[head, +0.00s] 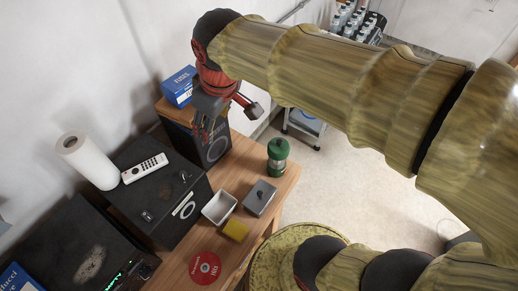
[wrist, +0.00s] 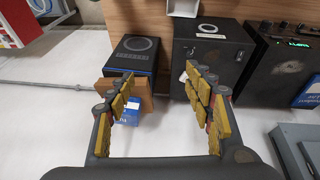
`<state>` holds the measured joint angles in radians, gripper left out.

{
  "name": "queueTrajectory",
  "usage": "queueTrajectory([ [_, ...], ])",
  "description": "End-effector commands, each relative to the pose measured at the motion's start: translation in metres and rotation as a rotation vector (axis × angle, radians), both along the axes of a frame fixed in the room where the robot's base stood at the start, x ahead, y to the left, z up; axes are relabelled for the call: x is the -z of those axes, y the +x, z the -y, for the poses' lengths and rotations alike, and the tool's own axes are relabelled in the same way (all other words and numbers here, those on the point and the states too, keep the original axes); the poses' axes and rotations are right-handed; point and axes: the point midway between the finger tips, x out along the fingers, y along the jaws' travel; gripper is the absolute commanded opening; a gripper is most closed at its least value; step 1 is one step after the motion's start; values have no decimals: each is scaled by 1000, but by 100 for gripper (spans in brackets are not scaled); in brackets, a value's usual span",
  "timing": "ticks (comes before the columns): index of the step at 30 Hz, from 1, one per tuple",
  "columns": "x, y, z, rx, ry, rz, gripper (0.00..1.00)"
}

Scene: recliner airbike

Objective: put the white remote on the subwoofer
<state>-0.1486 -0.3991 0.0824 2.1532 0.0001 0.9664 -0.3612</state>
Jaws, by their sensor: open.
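The white remote (head: 145,169) lies flat on top of a black box-shaped unit (head: 155,220), which has knobs and a white label on its front. This black unit also shows in the wrist view (wrist: 210,50); my fingers cover much of its top, and I cannot make out the remote clearly there. A dark speaker with a round driver and a wooden top (head: 217,149) stands to its right. I cannot tell for sure which of the two is the subwoofer. My gripper (head: 230,115) is open and empty, above and near the wooden-topped speaker; it also shows in the wrist view (wrist: 161,86).
A blue box (head: 179,86) sits on the wooden-topped speaker. A paper towel roll (head: 88,160) stands left of the remote. A green lantern (head: 278,156), grey box (head: 260,197), white dish (head: 219,207), yellow sponge (head: 236,230) and red disc (head: 205,267) occupy the table front.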

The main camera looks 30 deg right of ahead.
Motion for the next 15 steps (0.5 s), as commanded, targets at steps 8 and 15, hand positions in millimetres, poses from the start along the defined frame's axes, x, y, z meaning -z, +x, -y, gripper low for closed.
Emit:
queueTrajectory([
  [8,11,-83,45,345,109,102,52],
  [15,23,-110,56,473,155,140,52],
])
